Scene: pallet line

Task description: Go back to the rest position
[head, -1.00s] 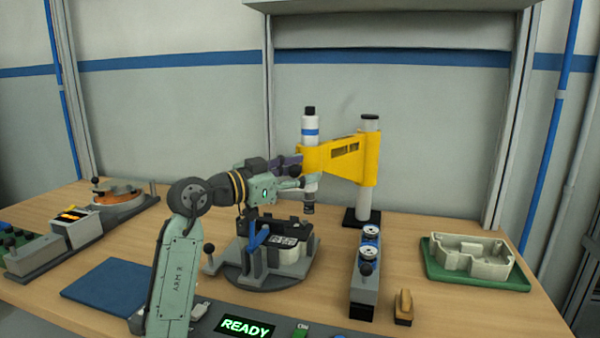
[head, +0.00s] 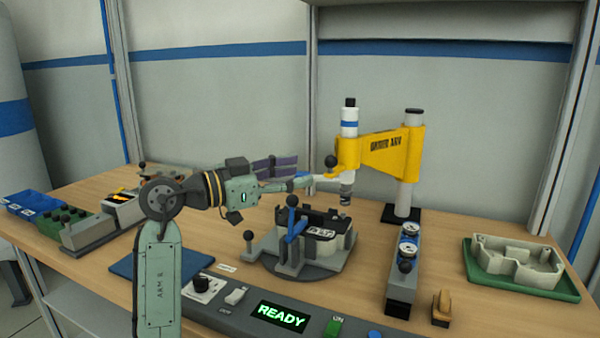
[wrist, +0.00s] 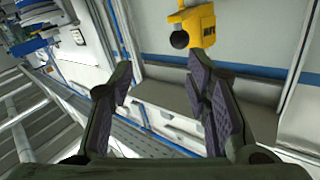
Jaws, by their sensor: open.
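My gripper (head: 292,175) is in the air over the workbench, left of the white and blue driver (head: 348,135) on its yellow arm (head: 385,153). In the wrist view my gripper (wrist: 158,88) shows two dark fingers spread apart with nothing between them. The yellow arm's end with a black ball knob (wrist: 180,40) lies beyond the fingers in that view. In the head view the fingers overlap the area beside the driver, and I cannot tell whether anything touches.
A round fixture (head: 300,262) with a dark part and blue lever stands below. A grey block with round gauges (head: 402,275), a green tray (head: 540,286) with a pale housing and a wooden-handled item (head: 441,308) stand right. A blue mat (head: 150,262) lies left. A READY display (head: 280,315) is in front.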

